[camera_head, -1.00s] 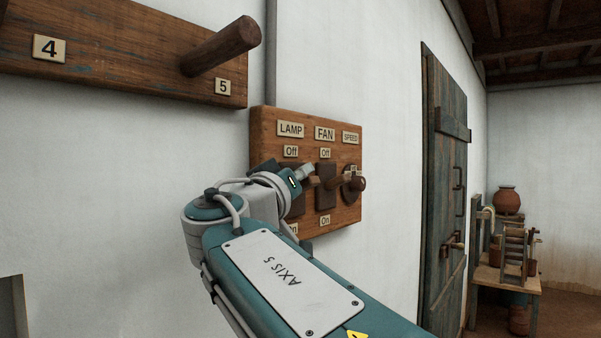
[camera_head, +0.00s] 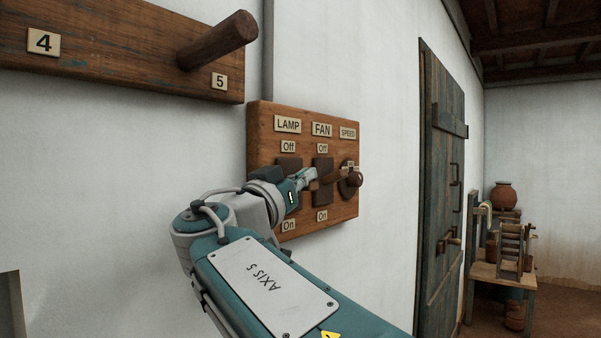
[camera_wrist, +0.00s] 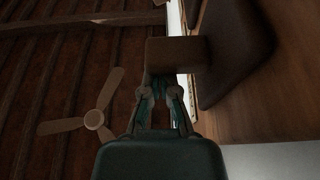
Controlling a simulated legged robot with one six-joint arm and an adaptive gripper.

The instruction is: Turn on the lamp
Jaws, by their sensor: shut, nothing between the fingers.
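The lamp switch is a dark plate (camera_head: 289,163) under the LAMP label (camera_head: 287,125) on a wooden wall board. "Off" (camera_head: 288,147) stands above it and "On" (camera_head: 288,226) below. My gripper (camera_head: 308,176) is in front of this plate at about mid-height, covering part of it. Its fingers are shut and empty. In the wrist view the shut fingers (camera_wrist: 161,100) are right by a brown block-like lever (camera_wrist: 180,54), which sticks out from a dark plate (camera_wrist: 235,45). I cannot tell whether they touch it. The lamp lever is mostly hidden in the head view.
The fan switch lever (camera_head: 332,178) and the round speed knob (camera_head: 355,179) are close to the right of my gripper. A wooden peg (camera_head: 218,40) juts out at upper left. A door (camera_head: 440,190) and a small table (camera_head: 505,272) stand farther right. A ceiling fan (camera_wrist: 94,119) hangs overhead.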

